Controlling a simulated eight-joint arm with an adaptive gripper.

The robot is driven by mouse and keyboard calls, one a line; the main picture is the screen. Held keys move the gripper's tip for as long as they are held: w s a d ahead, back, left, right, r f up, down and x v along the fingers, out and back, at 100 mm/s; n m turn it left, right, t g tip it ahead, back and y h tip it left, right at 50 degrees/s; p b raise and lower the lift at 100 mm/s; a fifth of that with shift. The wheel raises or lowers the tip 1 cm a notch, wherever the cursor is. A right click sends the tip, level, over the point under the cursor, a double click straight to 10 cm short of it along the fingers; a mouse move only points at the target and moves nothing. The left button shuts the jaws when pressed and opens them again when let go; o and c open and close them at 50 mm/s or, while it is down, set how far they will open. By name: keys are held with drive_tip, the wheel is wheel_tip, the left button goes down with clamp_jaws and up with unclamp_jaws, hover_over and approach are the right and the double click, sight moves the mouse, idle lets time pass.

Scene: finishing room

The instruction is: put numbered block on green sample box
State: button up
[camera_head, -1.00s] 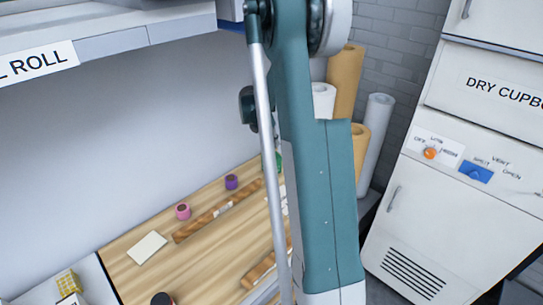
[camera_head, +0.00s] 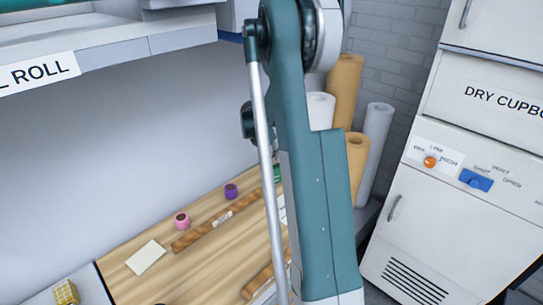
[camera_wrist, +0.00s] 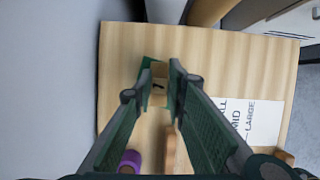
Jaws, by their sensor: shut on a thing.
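In the wrist view my gripper (camera_wrist: 161,76) is shut on the numbered block (camera_wrist: 159,86), a small tan block with a dark mark like a 1. The block sits between the fingertips. The green sample box (camera_wrist: 146,76) shows behind and to the left of the block, partly covered by it and the fingers. I cannot tell whether block and box touch. In the head view a bit of green (camera_head: 277,173), likely the box, shows beside my arm. My gripper and the block are hidden there.
The wooden bench top (camera_wrist: 118,60) holds a purple roll (camera_wrist: 130,160), a brown wooden strip (camera_wrist: 170,150) and a size sheet (camera_wrist: 262,122). The head view also shows a pink roll (camera_head: 182,220) and a cream card (camera_head: 146,257). Tall paper rolls (camera_head: 375,150) stand behind my arm.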

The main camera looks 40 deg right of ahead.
drive_tip(key=shift+f, duration=0.15)
drive_tip(key=o, duration=0.4)
drive_tip(key=shift+f, duration=0.1)
drive_tip(key=shift+c, duration=0.2)
drive_tip(key=o, duration=0.5)
drive_tip(key=shift+c, duration=0.2)
drive_tip(key=shift+r, duration=0.2)
drive_tip(key=shift+a+r, duration=0.2)
drive_tip(key=shift+r, duration=0.25)
drive_tip(key=shift+v, duration=0.95)
drive_tip(key=a, duration=1.2)
drive_tip(key=shift+p, duration=0.4)
drive_tip(key=shift+s, duration=0.1)
